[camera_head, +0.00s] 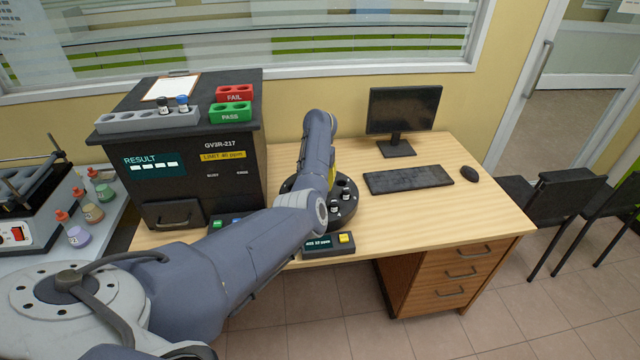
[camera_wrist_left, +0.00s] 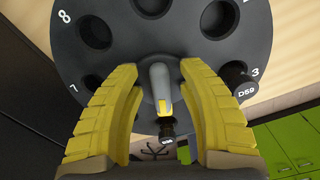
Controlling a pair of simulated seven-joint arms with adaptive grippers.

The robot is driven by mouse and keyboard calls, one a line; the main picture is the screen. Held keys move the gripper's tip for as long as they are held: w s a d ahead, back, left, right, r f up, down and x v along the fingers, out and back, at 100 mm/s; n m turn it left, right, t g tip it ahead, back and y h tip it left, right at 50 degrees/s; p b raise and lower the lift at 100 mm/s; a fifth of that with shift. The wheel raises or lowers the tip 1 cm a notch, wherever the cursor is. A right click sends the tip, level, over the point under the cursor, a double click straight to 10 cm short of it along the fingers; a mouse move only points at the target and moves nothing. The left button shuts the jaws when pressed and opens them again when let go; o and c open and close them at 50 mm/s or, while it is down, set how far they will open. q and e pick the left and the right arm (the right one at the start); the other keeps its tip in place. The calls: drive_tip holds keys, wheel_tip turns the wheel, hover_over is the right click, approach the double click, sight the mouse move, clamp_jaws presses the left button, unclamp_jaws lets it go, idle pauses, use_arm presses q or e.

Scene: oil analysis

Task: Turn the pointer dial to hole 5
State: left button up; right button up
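The round dark dial plate (camera_wrist_left: 128,55) fills the upper part of the left wrist view, with numbers 8, 7 and 3 showing. The grey pointer (camera_wrist_left: 159,80) has a yellow mark and points down in that view. My left gripper (camera_wrist_left: 163,108) is open, with one yellow finger on each side of the pointer and gaps between. A black-capped vial (camera_wrist_left: 168,130) is beyond the pointer's yellow end; its hole number is hidden. A vial marked D59 (camera_wrist_left: 240,85) is near number 3. In the head view my arm partly covers the dial (camera_head: 346,213).
A small control box (camera_head: 318,247) with a yellow button is in front of the dial. The black analyser (camera_head: 200,155) stands left, with vials in a grey rack on top. The keyboard (camera_head: 408,179) and monitor (camera_head: 403,112) are right. The desk's right front is clear.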

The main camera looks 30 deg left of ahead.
use_arm(q)
drive_tip(key=shift+r, duration=0.1)
wheel_tip(320, 180, up, 12)
idle(0.8)
idle(0.3)
